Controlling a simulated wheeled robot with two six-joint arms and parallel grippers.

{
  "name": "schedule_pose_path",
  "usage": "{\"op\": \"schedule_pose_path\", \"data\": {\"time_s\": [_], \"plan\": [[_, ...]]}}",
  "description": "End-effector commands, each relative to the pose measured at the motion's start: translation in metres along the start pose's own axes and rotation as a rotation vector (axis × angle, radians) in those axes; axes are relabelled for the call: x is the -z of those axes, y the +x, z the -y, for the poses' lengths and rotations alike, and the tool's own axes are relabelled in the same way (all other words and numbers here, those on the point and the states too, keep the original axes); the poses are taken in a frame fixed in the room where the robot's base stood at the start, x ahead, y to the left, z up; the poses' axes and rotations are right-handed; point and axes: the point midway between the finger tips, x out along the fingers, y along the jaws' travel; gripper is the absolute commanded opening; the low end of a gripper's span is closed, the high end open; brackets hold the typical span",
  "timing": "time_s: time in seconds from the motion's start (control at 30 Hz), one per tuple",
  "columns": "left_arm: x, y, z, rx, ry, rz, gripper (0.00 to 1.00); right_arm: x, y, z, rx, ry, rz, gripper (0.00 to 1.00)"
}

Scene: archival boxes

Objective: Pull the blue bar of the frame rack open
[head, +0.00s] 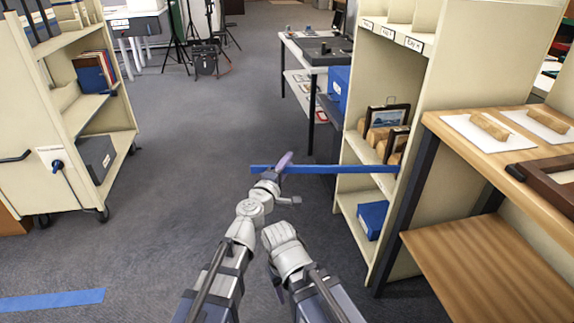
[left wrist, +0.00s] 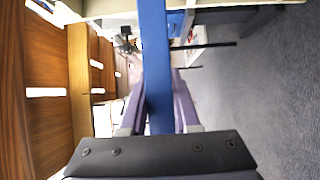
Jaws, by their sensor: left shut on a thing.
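The blue bar (head: 330,169) runs level across the front of the frame rack (head: 352,205), and its left end sticks out over the aisle floor. Its right end meets the rack near the upright beside the wooden table. My left gripper (head: 281,166) is shut on the bar near its free left end. In the left wrist view the blue bar (left wrist: 157,70) passes between the two purple fingers of my left gripper (left wrist: 158,105). My right arm is folded low beside the left one; its fingertips are not clearly visible.
Framed pictures (head: 385,120) and a blue box (head: 372,218) stand on the rack's shelves. A wooden table (head: 490,150) adjoins it on the right. A cream book cart (head: 85,110) is at the left. A dark-topped table (head: 315,50) stands behind. The aisle floor between is clear.

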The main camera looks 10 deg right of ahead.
Motion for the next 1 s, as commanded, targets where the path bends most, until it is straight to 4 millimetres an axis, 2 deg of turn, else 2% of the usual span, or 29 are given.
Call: {"op": "schedule_pose_path", "data": {"time_s": [0.33, 0.37, 0.6, 1.0], "plan": [[0.0003, 0.0001, 0.0, 0.0, 0.0, -0.002, 0.0, 0.0001, 0.0, 0.0, 0.0, 0.0, 0.0, 0.5], [0.0002, 0.0001, 0.0, 0.0, -0.001, -0.002, 0.33, 0.0, 0.0, 0.0, 0.0, 0.0, 0.0, 0.5], [0.0002, 0.0001, 0.0, 0.0, -0.001, -0.001, 0.6, 0.0, 0.0, 0.0, 0.0, 0.0, 0.0, 0.5], [0.0006, -0.0057, 0.0, 0.0, 0.0, -0.001, 0.6, 0.0, 0.0, 0.0, 0.0, 0.0, 0.0, 0.5]]}}
